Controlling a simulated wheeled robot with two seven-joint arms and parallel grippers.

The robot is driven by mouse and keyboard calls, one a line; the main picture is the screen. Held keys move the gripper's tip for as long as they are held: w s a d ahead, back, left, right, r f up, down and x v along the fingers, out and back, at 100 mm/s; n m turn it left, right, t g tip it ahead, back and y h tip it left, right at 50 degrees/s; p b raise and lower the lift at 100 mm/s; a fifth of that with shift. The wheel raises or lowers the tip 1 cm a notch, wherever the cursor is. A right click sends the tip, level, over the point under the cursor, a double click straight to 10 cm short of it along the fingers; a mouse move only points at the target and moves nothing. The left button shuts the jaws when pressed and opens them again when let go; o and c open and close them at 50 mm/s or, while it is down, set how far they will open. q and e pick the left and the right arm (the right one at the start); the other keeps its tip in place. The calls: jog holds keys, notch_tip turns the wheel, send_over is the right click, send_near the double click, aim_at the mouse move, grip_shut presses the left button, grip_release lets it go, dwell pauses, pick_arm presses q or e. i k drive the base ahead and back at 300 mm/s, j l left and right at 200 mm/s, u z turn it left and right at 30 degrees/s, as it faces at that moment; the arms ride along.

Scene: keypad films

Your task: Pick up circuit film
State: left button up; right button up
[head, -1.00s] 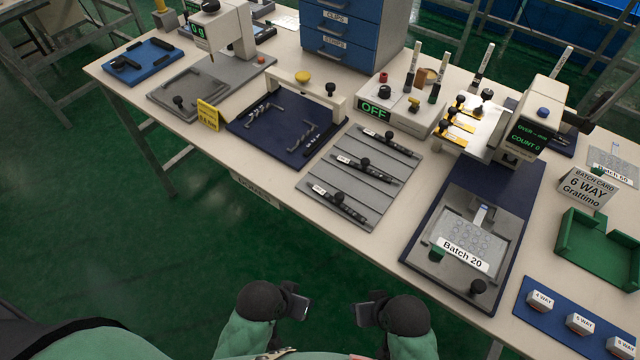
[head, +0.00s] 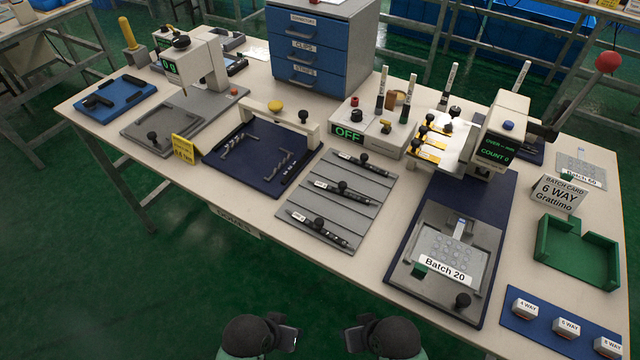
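A translucent grey film with round key marks (head: 448,240) lies flat in a grey fixture (head: 420,285) on a dark blue base at the right of the bench. A white label on its near edge reads "Batch 20". A second sheet (head: 582,168), its label partly hidden behind a card, lies at the far right. My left gripper (head: 292,338) and my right gripper (head: 352,340) are at the bottom of the head view, in front of the bench and well short of the film. They appear to hold nothing; their finger gaps are not clear.
A green open tray (head: 541,243) and a batch card reading "6 WAY" (head: 562,193) stand right of the fixture. A blue strip with white-topped blocks (head: 518,322) lies in front. A press with a green display (head: 494,150) stands behind. Grey grooved plate (head: 335,243) lies left.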

aim_at(225, 39)
jog(key=i+j, duration=0.1)
jog(key=j, duration=0.45)
jog(key=i+j, duration=0.1)
jog(key=j, duration=1)
jog(key=i+j, duration=0.15)
jog(key=j, duration=0.4)
